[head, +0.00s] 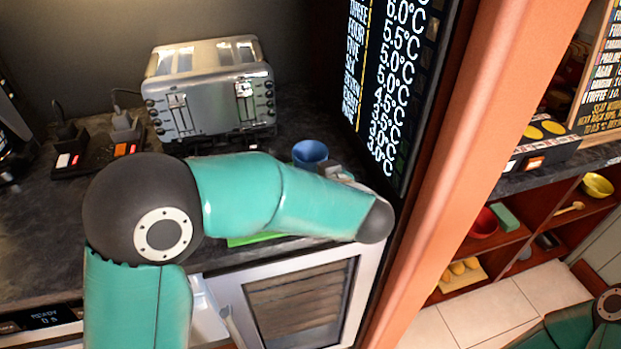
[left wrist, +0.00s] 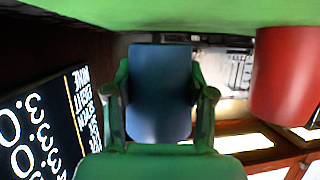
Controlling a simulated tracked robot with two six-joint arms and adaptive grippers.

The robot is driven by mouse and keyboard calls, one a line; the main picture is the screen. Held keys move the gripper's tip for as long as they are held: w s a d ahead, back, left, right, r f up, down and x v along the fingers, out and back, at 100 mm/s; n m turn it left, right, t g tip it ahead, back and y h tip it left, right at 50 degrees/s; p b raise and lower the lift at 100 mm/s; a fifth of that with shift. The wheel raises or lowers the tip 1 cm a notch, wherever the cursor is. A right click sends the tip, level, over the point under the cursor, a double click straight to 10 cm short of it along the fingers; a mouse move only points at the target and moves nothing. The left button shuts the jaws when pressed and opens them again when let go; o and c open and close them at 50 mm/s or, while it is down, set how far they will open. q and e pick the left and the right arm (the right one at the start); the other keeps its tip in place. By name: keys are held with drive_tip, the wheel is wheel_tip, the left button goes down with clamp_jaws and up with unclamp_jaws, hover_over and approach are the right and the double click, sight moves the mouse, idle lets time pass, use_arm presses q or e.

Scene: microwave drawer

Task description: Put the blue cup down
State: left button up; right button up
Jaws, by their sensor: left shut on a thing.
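The blue cup (head: 310,153) shows above my left forearm in the head view, to the right of the toaster. In the left wrist view the blue cup (left wrist: 160,85) sits between the two green fingers of my left gripper (left wrist: 163,98), which is shut on it. A green surface (left wrist: 210,14) runs along the top of that view, with a narrow dark gap between it and the cup; I cannot tell whether they touch. A green edge (head: 250,240) shows below the forearm in the head view. The arm hides most of the left gripper. The right gripper is out of view.
A red object, cup-like, (left wrist: 287,78) stands close beside the blue cup in the wrist view. A silver toaster (head: 209,88) stands on the dark counter (head: 40,215).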

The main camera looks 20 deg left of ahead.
use_arm(q)
drive_tip(key=shift+f, duration=0.7)
drive_tip(key=shift+f, duration=0.15)
drive_tip(key=o, duration=1.2)
drive_tip(key=shift+r, duration=0.25)
drive_tip(key=v, duration=1.2)
